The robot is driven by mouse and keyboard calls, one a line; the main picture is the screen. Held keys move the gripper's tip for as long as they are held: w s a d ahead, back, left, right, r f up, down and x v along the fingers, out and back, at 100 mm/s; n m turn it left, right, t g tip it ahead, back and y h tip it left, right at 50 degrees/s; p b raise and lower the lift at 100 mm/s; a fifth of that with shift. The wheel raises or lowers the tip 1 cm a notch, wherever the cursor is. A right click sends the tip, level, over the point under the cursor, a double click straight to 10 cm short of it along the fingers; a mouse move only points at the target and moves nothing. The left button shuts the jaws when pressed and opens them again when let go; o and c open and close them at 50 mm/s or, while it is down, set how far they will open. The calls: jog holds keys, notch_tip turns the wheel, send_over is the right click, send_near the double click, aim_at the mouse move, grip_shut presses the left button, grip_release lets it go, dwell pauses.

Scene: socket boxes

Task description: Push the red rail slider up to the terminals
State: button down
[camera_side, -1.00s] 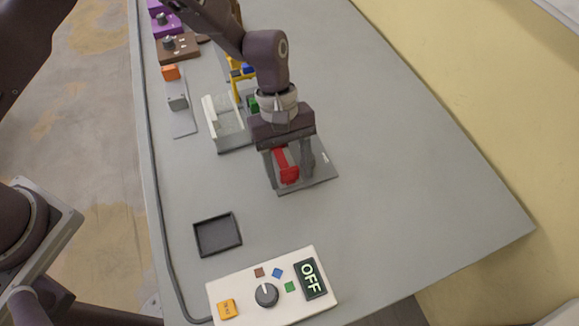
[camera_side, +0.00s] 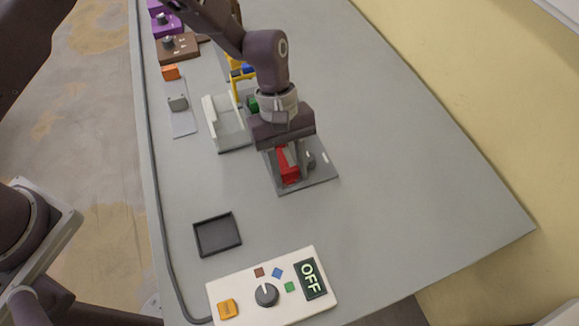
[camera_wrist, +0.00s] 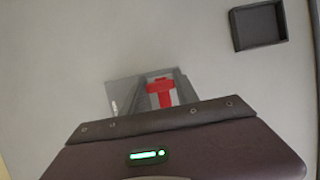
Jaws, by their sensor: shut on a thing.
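The red rail slider (camera_side: 288,166) sits on a grey base plate (camera_side: 318,180) below my gripper in the side view. In the wrist view the slider (camera_wrist: 160,90) shows as a red T shape just beyond the gripper body. My gripper (camera_side: 293,160) points down over the plate, its fingers close together at the slider and shut on it. The contact faces are partly hidden by the fingers and the gripper body. I cannot make out the terminals clearly.
A white-walled holder (camera_side: 226,128) stands close behind the plate, with green, yellow and blue parts beyond it. An empty black tray (camera_side: 218,235) and a white control panel (camera_side: 235,292) reading OFF lie in front. The table's right side is clear.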

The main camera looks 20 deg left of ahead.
dwell(0.6)
jog(key=w+a, duration=0.6)
jog(key=w, duration=0.1)
jog(key=shift+a, duration=0.35)
jog(key=c, duration=0.9)
grip_release()
jog(key=shift+r, duration=0.1)
jog(key=shift+s+d+r+v, duration=0.1)
jog(key=shift+s+d+v, duration=0.05)
jog(key=shift+v, duration=1.1)
jog(key=shift+s+d+r+v, duration=0.1)
jog(key=shift+s+v, duration=0.05)
jog(key=shift+v, duration=1.05)
jog(key=shift+s+d+r+v, duration=0.1)
jog(key=shift+s+d+v, duration=0.05)
jog(key=shift+v, duration=1.1)
